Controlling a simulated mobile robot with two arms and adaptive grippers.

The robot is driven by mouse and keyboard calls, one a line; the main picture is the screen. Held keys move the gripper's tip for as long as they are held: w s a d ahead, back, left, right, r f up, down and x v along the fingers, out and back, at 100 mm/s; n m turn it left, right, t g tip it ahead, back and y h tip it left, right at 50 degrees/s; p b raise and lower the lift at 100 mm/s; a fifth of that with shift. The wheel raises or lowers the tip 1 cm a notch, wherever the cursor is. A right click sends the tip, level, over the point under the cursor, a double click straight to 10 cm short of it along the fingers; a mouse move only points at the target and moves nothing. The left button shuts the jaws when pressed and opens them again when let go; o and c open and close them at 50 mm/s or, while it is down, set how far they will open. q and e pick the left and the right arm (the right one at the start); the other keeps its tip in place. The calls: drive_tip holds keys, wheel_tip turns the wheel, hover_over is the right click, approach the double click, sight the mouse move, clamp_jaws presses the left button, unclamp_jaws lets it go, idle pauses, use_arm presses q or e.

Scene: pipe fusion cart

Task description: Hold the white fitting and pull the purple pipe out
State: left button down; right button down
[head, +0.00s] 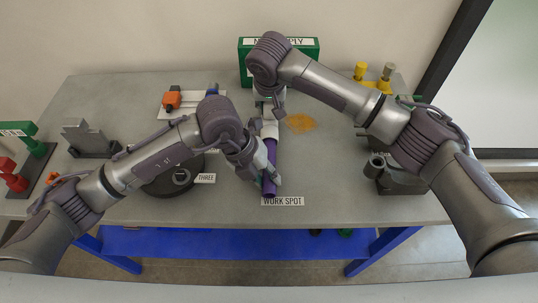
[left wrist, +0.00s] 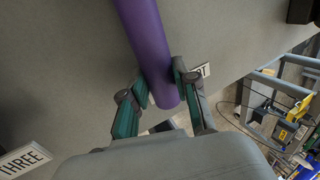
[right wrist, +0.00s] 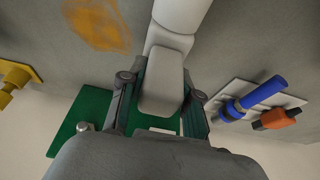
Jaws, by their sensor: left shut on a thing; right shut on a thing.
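The purple pipe (head: 269,160) lies lengthwise at the middle of the table, its near end by the WORK SPOT label. Its far end meets the white fitting (head: 269,125); the depth of the joint cannot be told. My left gripper (head: 268,182) is shut on the pipe near its near end, and the left wrist view shows the purple pipe (left wrist: 152,50) between the fingers. My right gripper (head: 268,103) is shut on the fitting's far part. The right wrist view shows the white fitting (right wrist: 180,18) with its grey-white end between the fingers.
An orange stain (head: 301,122) lies right of the fitting. A green supply stand (head: 246,77) is behind. A dark round base (head: 160,187) with label THREE is left. Yellow parts (head: 386,72) stand back right, a grey metal holder (head: 388,175) right. The table's front edge is close to the pipe.

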sight(272, 203)
use_arm(q)
drive_tip(key=shift+s, duration=2.05)
use_arm(e)
drive_tip(key=shift+s+f, duration=0.1)
drive_tip(key=shift+f, duration=0.1)
use_arm(q)
drive_tip(key=shift+f, duration=0.1)
drive_tip(key=shift+f, duration=0.3)
drive_tip(key=c, duration=0.8)
unclamp_jaws()
drive_tip(key=v, duration=1.2)
drive_tip(key=shift+s, duration=0.1)
